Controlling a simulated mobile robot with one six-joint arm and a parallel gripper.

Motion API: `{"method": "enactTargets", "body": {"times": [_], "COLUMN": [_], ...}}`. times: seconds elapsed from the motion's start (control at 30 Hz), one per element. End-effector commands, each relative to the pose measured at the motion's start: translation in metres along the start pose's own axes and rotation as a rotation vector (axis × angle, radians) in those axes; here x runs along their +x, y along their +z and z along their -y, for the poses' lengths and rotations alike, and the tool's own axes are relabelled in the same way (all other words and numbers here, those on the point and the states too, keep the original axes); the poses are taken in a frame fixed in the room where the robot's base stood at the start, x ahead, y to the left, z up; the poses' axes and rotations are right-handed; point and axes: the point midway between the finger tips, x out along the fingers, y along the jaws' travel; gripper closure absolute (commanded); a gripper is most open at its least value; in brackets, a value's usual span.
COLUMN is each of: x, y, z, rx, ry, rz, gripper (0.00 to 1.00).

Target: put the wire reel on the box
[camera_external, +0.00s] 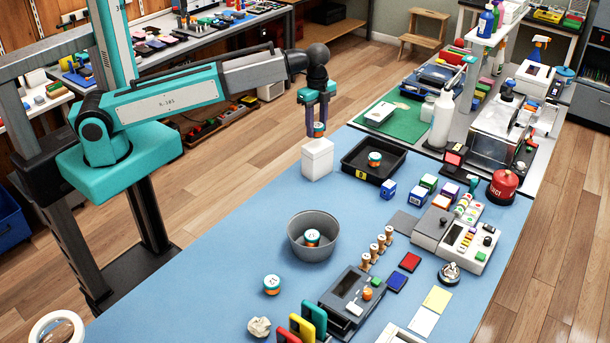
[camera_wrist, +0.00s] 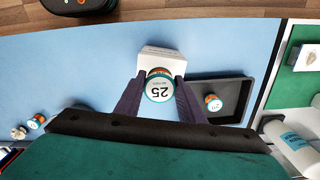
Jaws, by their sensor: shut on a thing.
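A wire reel (camera_external: 319,129) with a white top, teal band and orange lower part is between the fingers of my gripper (camera_external: 320,132). In the wrist view, the reel (camera_wrist: 159,86) shows its round label with "25", and my gripper (camera_wrist: 158,92) has a dark finger on each side of it. The white box (camera_external: 317,161) stands on the blue mat right below the reel, and it shows behind the reel in the wrist view (camera_wrist: 162,61). The reel is over the box top or very close to it; I cannot tell if they touch.
A black tray (camera_external: 353,179) with a similar reel (camera_external: 375,159) stands right of the box. A grey bowl (camera_external: 299,252) holds another reel (camera_external: 312,237). One more reel (camera_external: 272,284) lies nearer the front. The mat (camera_external: 235,240) is clear left of the bowl.

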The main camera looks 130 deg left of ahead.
Motion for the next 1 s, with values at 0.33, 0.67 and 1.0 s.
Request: {"method": "enactTargets", "body": {"times": [0.33,0.67,1.0], "x": [0.028,0.035,0.038], "y": [-0.001,-0.001,-0.001], "z": [0.001,0.002,0.002], "rx": [0.0,0.0,0.0], "ry": [0.002,0.0,0.0], "rz": [0.001,0.0,0.0], "gripper": [0.86,0.86,0.53]}}
